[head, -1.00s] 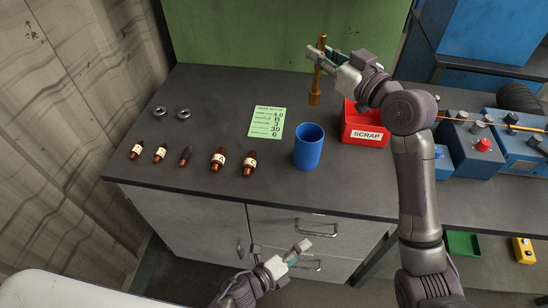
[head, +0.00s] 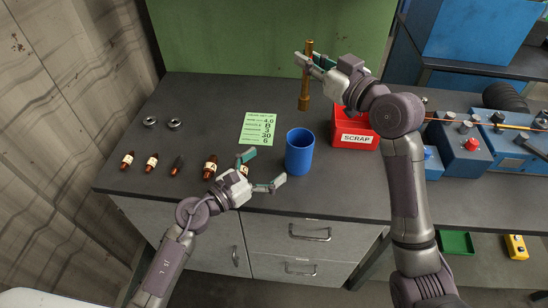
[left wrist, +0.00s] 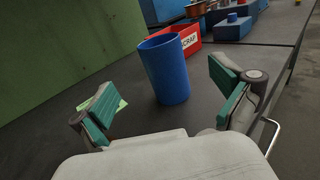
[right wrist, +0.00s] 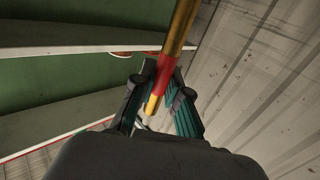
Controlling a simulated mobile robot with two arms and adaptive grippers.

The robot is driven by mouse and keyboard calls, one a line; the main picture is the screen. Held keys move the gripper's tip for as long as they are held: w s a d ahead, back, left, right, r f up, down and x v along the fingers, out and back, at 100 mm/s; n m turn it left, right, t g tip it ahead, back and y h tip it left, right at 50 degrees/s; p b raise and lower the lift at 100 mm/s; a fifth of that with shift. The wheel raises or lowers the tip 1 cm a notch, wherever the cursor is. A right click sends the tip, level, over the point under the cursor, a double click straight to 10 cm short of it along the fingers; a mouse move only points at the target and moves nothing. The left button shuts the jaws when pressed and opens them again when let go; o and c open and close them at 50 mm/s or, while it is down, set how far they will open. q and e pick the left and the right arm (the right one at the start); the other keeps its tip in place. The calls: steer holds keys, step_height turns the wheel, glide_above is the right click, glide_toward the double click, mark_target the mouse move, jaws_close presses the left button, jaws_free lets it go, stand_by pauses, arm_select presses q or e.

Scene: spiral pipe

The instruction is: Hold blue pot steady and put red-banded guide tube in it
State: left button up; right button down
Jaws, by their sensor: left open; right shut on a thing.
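The blue pot (head: 299,155) stands upright on the dark bench near its front edge; it also shows in the left wrist view (left wrist: 168,75). My left gripper (head: 262,170) is open just left of the pot, its fingers spread towards it and apart from it. My right gripper (head: 312,62) is shut on the guide tube (head: 304,90), a brass-coloured tube held upright above the bench, beyond the pot. The tube's red band (right wrist: 169,67) shows in the right wrist view; in the head view the band cannot be made out.
A red SCRAP bin (head: 355,139) stands right of the pot, with blue machine boxes (head: 465,150) further right. A green card (head: 259,129) lies left of the pot. A green wall (head: 270,30) rises behind.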

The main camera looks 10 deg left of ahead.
mark_target(309, 135)
arm_select(q)
steer(key=x, duration=1.2)
